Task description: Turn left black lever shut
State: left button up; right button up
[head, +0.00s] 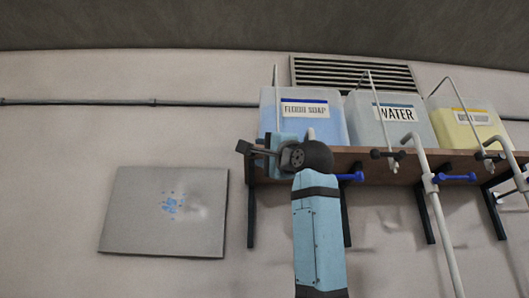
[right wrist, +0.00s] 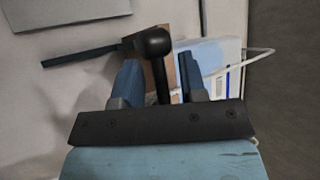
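The left black lever (right wrist: 153,42) shows in the right wrist view as a round black knob on a stem. My right gripper (right wrist: 158,75) is open, with one blue finger on each side of the knob and stem. I cannot tell whether either finger touches it. In the head view my right gripper (head: 272,148) is at the left end of the shelf, below the blue FLOOR SOAP drum (head: 300,120), and largely hides the lever there. My left gripper is not in view.
A brown shelf (head: 362,163) on black brackets carries the FLOOR SOAP, grey WATER (head: 395,125) and yellow (head: 468,125) drums. Blue levers (head: 352,177) and white pipes (head: 437,215) are nearby. A grey panel (head: 125,225) is on the wall at left.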

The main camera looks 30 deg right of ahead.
jog(key=shift+s, duration=0.1)
jog(key=b+v, duration=0.4)
jog(key=v, duration=0.9)
jog(key=shift+s, duration=0.35)
jog(key=shift+f, duration=0.2)
